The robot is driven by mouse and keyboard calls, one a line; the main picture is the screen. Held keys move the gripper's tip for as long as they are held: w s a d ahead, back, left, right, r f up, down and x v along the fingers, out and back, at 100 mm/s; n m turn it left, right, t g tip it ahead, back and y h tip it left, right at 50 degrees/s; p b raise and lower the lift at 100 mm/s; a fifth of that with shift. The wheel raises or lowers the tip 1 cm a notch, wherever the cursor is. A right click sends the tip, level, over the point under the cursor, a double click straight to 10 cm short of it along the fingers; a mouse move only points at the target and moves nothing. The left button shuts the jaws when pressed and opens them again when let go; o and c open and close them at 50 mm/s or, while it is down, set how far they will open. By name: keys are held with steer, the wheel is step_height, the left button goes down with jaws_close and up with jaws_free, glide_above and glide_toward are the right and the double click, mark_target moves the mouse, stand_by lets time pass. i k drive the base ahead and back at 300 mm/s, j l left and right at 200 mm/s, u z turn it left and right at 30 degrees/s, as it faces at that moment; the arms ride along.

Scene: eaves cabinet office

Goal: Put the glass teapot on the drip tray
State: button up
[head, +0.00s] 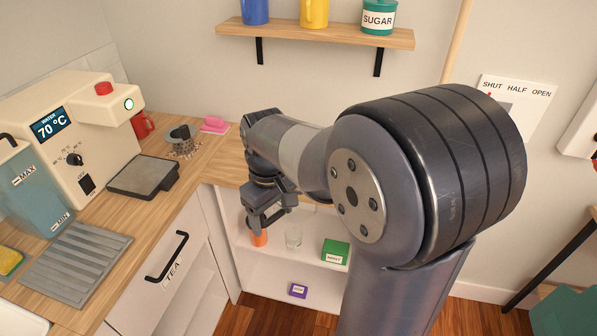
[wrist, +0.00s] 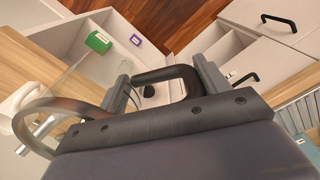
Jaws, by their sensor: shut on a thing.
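My gripper (head: 267,212) is in front of the open shelf, below the counter's edge. In the wrist view its fingers (wrist: 164,88) are shut on a black curved handle (wrist: 172,74), which I take to be the glass teapot's. The teapot's clear body cannot be made out in the head view. A curved translucent band (wrist: 22,125) shows at the left of the wrist view; I cannot tell whether it belongs to the teapot.
The water machine (head: 75,125) stands behind the drip tray. A round dark-topped thing (head: 182,134), a red mug (head: 143,124) and a pink item (head: 215,124) are nearby. A ridged tray (head: 75,262) lies left.

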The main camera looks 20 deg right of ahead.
mark_target(142, 174)
steer(key=i, duration=1)
